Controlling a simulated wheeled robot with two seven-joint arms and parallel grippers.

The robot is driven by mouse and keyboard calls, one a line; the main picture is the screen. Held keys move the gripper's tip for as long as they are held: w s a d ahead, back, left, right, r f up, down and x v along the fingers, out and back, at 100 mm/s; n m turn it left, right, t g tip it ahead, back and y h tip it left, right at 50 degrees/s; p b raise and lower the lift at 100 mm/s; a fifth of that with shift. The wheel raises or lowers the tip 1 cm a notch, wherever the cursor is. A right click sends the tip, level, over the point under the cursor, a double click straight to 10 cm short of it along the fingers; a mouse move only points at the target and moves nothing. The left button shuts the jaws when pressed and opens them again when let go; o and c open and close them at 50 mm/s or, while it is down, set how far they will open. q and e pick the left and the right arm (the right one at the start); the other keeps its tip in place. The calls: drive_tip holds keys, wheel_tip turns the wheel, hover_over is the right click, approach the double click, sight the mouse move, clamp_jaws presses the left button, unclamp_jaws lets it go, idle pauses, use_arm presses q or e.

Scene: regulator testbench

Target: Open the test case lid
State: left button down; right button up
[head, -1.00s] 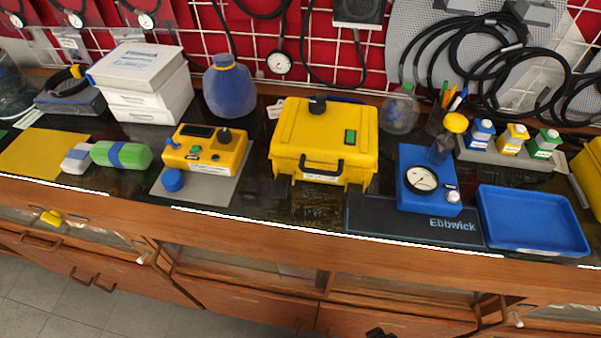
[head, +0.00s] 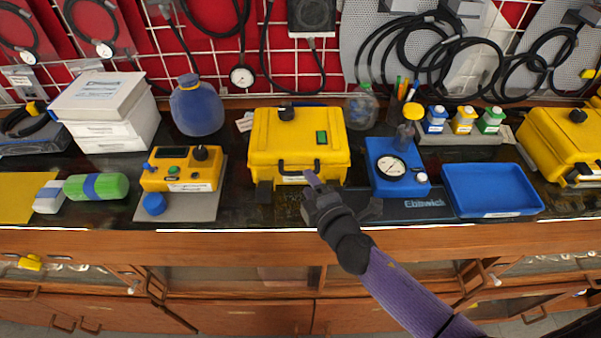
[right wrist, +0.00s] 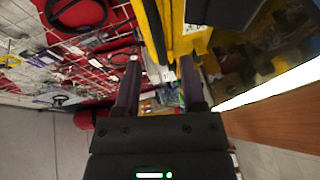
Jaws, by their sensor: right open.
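The yellow test case (head: 270,150) stands on the dark bench top at the middle of the head view. Its lid (head: 312,117) is closed, with a black knob and a green patch on top. A black handle (head: 290,166) is on its front. My right gripper (head: 315,184) is open and empty just in front of the case, near the right end of the handle. In the right wrist view, yellow surfaces (right wrist: 187,38) show beyond the open fingers (right wrist: 160,75). Whether a finger touches the case, I cannot tell. My left gripper is not in view.
A blue gauge unit (head: 385,185) stands close to the right of the case, then a blue tray (head: 490,208). A yellow meter (head: 190,185) on a grey plate is to the left. Another yellow case (head: 560,150) stands at far right. Hoses hang behind.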

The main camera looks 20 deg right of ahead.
sight(301, 172)
drive_tip(key=x, duration=0.4)
drive_tip(key=shift+w+f+b, duration=0.1)
drive_tip(key=shift+w+b, duration=0.25)
drive_tip(key=shift+b, duration=0.05)
clamp_jaws()
idle(1.0)
